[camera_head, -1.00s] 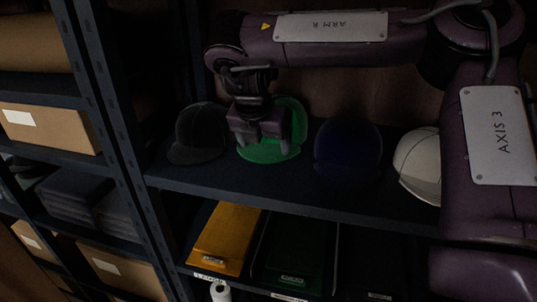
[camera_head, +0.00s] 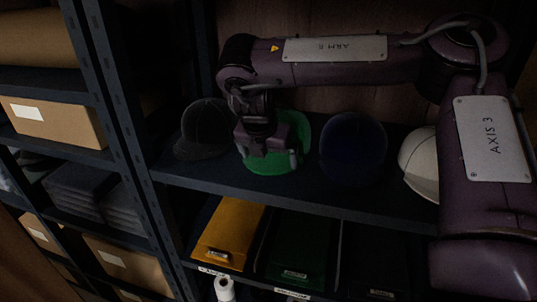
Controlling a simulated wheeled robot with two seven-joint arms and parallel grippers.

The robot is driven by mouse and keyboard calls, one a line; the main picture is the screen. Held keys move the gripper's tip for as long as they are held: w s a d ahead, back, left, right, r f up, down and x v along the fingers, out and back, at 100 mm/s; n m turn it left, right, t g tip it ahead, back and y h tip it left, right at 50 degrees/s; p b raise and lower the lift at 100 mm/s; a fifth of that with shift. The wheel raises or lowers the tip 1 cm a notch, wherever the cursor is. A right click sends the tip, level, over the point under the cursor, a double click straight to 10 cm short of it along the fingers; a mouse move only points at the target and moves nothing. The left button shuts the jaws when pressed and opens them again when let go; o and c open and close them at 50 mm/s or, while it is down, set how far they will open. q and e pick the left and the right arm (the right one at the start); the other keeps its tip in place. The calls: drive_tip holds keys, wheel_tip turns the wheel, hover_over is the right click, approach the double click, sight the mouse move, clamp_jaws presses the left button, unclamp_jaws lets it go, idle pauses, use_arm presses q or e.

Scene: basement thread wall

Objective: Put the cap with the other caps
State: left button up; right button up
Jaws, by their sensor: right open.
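Several caps stand in a row on the dark shelf (camera_head: 300,191). A dark grey cap (camera_head: 205,126) is at the left. A green cap (camera_head: 304,135) is to its right, partly hidden behind my gripper. A navy cap (camera_head: 352,148) and a white cap (camera_head: 420,165) stand further right; my arm covers part of the white one. My right gripper (camera_head: 269,156) is open and points down at the front of the green cap, overlapping its crown and brim in the picture. I cannot tell whether it touches the cap. My left gripper is not in view.
A shelf post (camera_head: 131,130) stands at the left. Below the caps are a yellow bin (camera_head: 230,235), a green bin (camera_head: 300,250) and a dark bin. A white roll (camera_head: 224,289) is below them. Boxes (camera_head: 55,121) and folded dark cloth (camera_head: 90,192) fill the left shelves.

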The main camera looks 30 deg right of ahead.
drive_tip(key=shift+r, duration=0.1)
drive_tip(key=b+v, duration=0.2)
drive_tip(key=v, duration=1)
